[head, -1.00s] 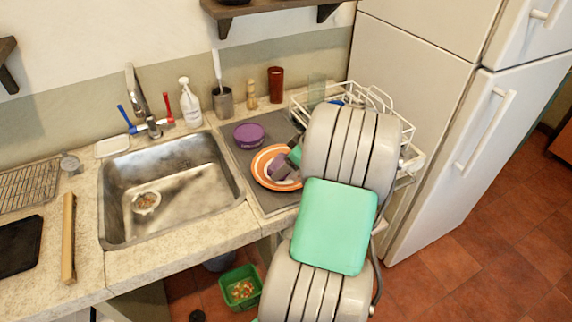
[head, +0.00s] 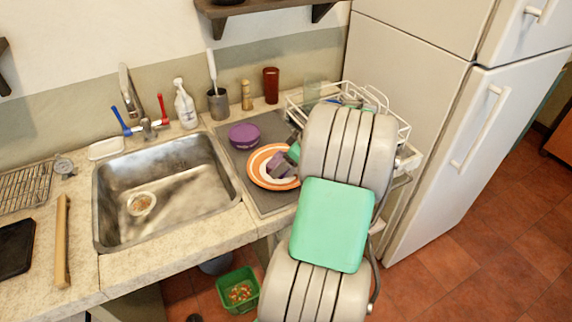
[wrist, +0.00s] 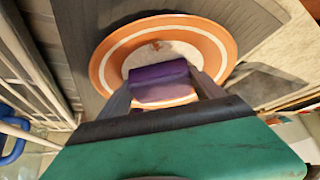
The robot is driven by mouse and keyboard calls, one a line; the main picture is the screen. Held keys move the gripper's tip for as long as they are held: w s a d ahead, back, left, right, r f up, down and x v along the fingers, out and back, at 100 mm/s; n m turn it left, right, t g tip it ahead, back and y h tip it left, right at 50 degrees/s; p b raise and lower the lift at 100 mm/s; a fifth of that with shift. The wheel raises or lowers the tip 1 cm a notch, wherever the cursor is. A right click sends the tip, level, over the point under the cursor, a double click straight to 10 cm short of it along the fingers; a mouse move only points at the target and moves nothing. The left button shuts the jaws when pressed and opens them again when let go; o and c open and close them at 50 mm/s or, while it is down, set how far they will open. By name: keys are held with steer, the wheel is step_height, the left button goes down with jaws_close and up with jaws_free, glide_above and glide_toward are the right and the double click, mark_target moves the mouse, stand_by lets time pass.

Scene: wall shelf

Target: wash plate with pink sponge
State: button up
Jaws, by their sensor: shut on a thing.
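The plate (head: 257,173) is white with orange bands and lies on the grey drying mat right of the sink. It also shows in the wrist view (wrist: 107,68), with a small brown mark near its middle. My gripper (head: 279,166) is over the right part of the plate. In the wrist view my gripper (wrist: 163,80) is shut on a purple-pink sponge (wrist: 158,73), held between both fingers. The sponge is over the plate's near middle; I cannot tell whether it touches the surface. In the head view my arm hides the plate's right edge.
A white dish rack (head: 402,128) is to the right, partly behind my arm. The metal sink (head: 165,180) is left of the mat.

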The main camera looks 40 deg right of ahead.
steer(key=shift+w+a+f, duration=0.15)
steer(key=shift+a, duration=0.35)
steer(key=shift+a+b, duration=0.15)
steer(key=shift+b, duration=0.15)
steer(key=shift+s, duration=0.35)
steer(key=shift+s, duration=0.15)
steer(key=shift+s+d, duration=0.15)
steer(key=shift+d, duration=0.05)
steer(key=shift+d, duration=0.35)
steer(key=shift+w+d+b, duration=0.1)
steer(key=shift+w+b, duration=0.1)
steer(key=shift+b, duration=0.1)
